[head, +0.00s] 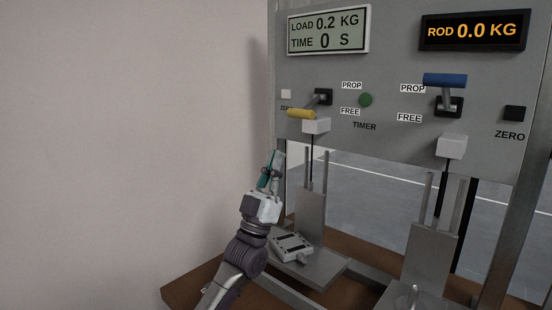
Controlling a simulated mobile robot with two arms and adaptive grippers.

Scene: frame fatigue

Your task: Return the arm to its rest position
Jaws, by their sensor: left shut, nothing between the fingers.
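My left gripper (272,170) is in the head view, left of the left metal stand (311,217). Its arm comes up from the bottom. The gripper is shut and empty, pointing up below the panel's lower left edge. It looks close to the stand's upright; I cannot tell the exact gap. My right gripper is not in view.
A grey panel (390,105) holds a yellow lever (301,114), a blue lever (445,80), a green button (366,99) and two displays. A white device (291,246) sits at the left stand's base. A second stand (428,262) is right. A plain wall (120,130) fills the left.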

